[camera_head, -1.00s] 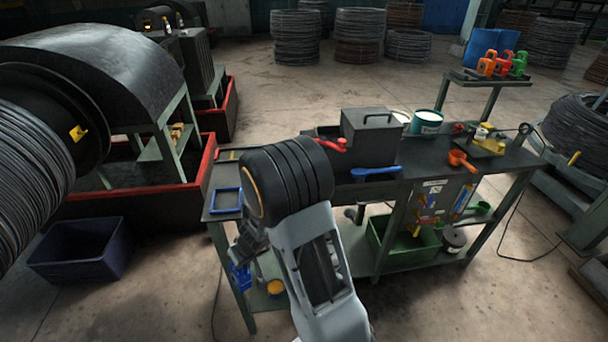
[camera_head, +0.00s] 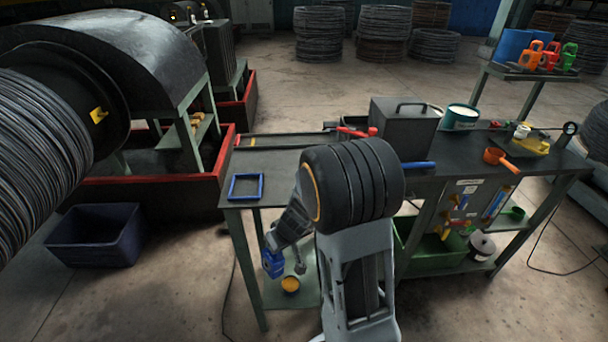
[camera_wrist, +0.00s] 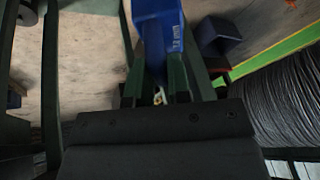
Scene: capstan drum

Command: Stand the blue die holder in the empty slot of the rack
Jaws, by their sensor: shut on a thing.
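The blue die holder (camera_head: 273,264) hangs in my gripper (camera_head: 275,250), in front of the bench's left end and below its top. In the wrist view the blue die holder (camera_wrist: 158,28) shows between the dark fingers of my gripper (camera_wrist: 157,82), with pale lettering on its side. The gripper is shut on it. A small raised stand (camera_head: 530,73) at the back right carries orange, red and green upright pieces (camera_head: 540,55) with looped tops; it looks like the rack. No empty slot can be made out at this distance.
The bench (camera_head: 275,165) bears a blue frame (camera_head: 246,186), a dark lidded box (camera_head: 403,125), a teal tin (camera_head: 461,117) and an orange scoop (camera_head: 498,158). A yellow-orange cup (camera_head: 290,285) is on its lower shelf. A dark blue bin (camera_head: 96,236) stands on the floor at left.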

